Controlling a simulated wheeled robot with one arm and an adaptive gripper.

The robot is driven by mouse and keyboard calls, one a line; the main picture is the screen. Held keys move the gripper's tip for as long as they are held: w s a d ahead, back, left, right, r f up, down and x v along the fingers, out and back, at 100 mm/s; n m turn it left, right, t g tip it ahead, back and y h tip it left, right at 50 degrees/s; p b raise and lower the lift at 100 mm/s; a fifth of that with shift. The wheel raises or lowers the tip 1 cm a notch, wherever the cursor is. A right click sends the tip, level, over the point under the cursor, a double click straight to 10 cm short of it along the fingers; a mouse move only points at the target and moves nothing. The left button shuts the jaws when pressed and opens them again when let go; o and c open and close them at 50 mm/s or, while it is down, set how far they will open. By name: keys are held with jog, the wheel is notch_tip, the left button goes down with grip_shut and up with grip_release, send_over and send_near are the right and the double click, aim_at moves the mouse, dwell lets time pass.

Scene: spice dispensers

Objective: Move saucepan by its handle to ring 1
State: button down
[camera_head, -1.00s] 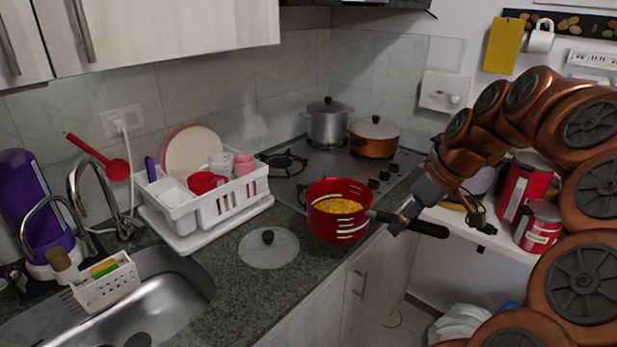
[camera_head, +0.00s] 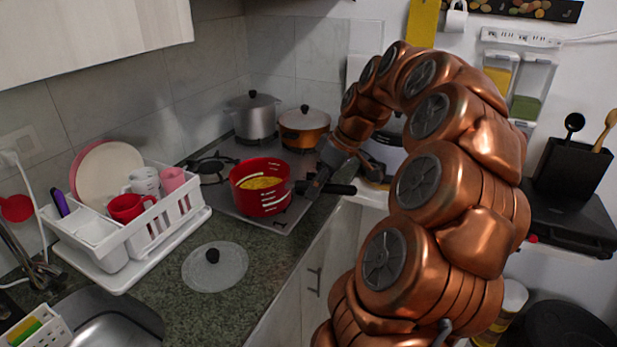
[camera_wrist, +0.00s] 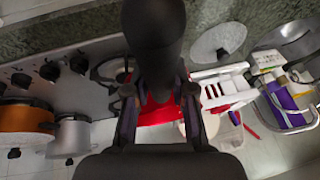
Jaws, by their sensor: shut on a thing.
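The red saucepan (camera_head: 258,198), with yellow food inside, is at the front part of the grey stovetop (camera_head: 222,199). I cannot tell if its base touches the surface. Its black handle (camera_head: 343,189) points right. My gripper (camera_head: 318,180) is shut on the handle near the pan. In the wrist view the handle (camera_wrist: 153,25) runs between the two fingers of my gripper (camera_wrist: 158,97), with a red part of the saucepan (camera_wrist: 155,114) behind. An empty burner ring (camera_head: 212,166) shows left of the saucepan.
A silver pot (camera_head: 253,120) and an orange pot (camera_head: 303,130) stand on the back of the stovetop. A white dish rack (camera_head: 128,238) stands to the left. A glass lid (camera_head: 215,270) lies on the counter in front.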

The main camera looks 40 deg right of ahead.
jog(key=w+d+p, duration=0.2)
jog(key=w+d, duration=0.3)
jog(key=w, duration=0.2)
jog(key=shift+w+d+f+p, duration=0.15)
jog(key=shift+f+p, duration=0.15)
jog(key=shift+f, duration=0.05)
jog(key=shift+w+d, duration=0.1)
jog(key=shift+w, duration=0.05)
jog(key=shift+f+p, duration=0.9)
jog(key=shift+f, duration=0.95)
jog(key=c, duration=1)
grip_release()
jog(key=shift+w, duration=0.1)
jog(key=shift+d, duration=0.1)
jog(key=shift+b+v, duration=1.45)
jog(key=shift+v, duration=4.5)
